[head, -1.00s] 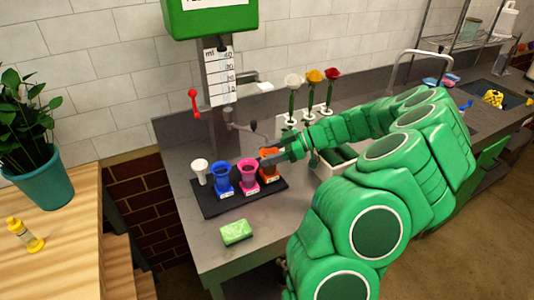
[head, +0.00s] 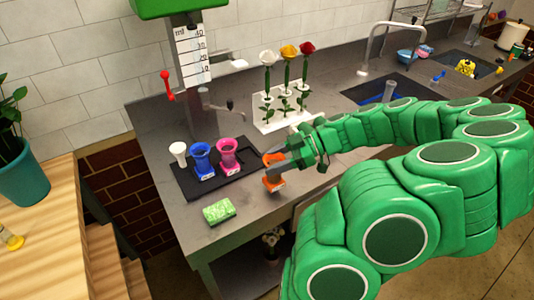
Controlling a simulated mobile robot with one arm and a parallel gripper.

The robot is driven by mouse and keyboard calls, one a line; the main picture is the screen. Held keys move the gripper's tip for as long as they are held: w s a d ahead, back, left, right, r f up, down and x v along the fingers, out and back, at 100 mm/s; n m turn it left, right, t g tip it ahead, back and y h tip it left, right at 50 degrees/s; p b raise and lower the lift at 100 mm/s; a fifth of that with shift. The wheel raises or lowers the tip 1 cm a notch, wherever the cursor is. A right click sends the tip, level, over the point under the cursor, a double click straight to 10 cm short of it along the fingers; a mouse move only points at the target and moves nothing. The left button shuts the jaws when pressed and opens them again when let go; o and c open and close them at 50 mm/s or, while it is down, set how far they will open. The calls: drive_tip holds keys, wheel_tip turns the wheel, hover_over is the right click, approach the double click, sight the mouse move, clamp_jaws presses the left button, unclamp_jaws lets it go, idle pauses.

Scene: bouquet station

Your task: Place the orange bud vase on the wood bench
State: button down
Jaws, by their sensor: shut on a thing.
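The orange bud vase (head: 273,181) is in my gripper (head: 276,162), upright, to the right of the black tray (head: 193,190) over the grey counter. My gripper is shut on it, and the fingers hide part of its upper body. I cannot tell how high its base is above the counter. The wood bench (head: 52,225) is at the left, across a gap from the counter. A yellow bottle (head: 10,238) is on it at the picture's left edge.
White, blue (head: 201,160) and pink (head: 228,155) vases stand on the tray. A green sponge (head: 218,211) lies in front. A white rack (head: 285,120) holds three flowers. A potted plant (head: 22,175) stands at the bench's back. A green machine with a red lever (head: 166,85) stands behind the tray.

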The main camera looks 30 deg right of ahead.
drive_tip(key=shift+s, duration=0.9)
